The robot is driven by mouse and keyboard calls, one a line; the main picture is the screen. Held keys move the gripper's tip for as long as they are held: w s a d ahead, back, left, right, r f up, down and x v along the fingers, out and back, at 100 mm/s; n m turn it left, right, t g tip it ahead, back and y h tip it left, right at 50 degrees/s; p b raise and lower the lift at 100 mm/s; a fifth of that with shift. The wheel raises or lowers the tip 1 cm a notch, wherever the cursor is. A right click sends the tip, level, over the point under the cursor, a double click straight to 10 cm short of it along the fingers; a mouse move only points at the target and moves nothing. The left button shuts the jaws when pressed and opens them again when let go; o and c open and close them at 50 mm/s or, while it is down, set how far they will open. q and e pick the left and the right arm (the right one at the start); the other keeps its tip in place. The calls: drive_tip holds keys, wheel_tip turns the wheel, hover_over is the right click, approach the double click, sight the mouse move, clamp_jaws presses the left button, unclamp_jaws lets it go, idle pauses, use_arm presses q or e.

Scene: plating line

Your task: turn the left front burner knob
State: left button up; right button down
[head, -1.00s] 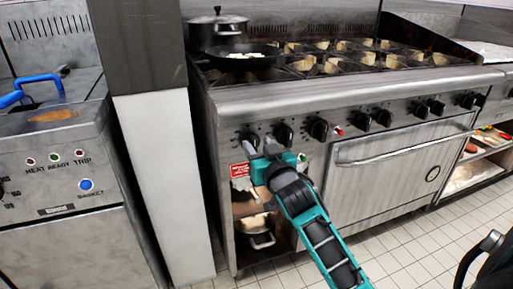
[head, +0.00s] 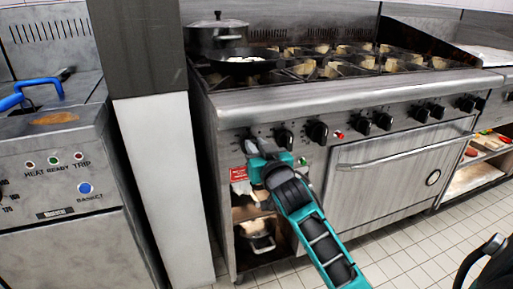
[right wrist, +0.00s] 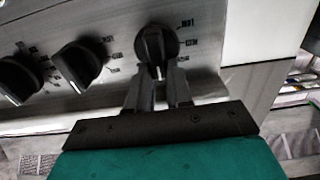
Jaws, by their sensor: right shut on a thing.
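The leftmost black burner knob (head: 249,141) is at the left end of the stove's front panel, partly hidden by my gripper. My right gripper (head: 252,149) is at this knob, its teal body lower and to the right. In the right wrist view, the knob (right wrist: 155,43) stands at the right end of its row. The two dark fingers of my right gripper (right wrist: 158,76) are shut on its lower part, one on each side. A pale pointer mark on the knob shows between them. My left gripper is not in view.
More knobs (head: 317,132) line the panel to the right, above the oven door handle (head: 375,161). A pan (head: 240,62) and a lidded pot (head: 217,32) sit on the stove top. A fryer (head: 60,185) stands at the left. An open shelf below holds a pot (head: 260,242).

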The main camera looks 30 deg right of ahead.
use_arm(q)
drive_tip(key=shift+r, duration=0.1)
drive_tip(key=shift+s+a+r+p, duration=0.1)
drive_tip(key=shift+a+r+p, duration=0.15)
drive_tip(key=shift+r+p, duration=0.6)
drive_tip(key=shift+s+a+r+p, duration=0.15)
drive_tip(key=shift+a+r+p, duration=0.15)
drive_tip(key=shift+p, duration=1)
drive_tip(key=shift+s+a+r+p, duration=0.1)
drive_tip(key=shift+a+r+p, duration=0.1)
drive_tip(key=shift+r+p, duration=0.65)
use_arm(e)
drive_tip(key=shift+w+a+f+n, duration=0.1)
drive_tip(key=shift+a+n, duration=0.15)
drive_tip(key=shift+n, duration=1.2)
drive_tip(key=shift+a+f+n, duration=0.1)
drive_tip(key=shift+a+n, duration=0.1)
drive_tip(key=shift+n, duration=1.3)
drive_tip(key=shift+w+a+f+n, duration=0.1)
drive_tip(key=shift+a+n, duration=0.15)
drive_tip(key=shift+n, duration=1.2)
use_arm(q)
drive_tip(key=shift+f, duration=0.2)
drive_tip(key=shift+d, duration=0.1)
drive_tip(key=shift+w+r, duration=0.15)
use_arm(e)
drive_tip(key=c, duration=1)
unclamp_jaws()
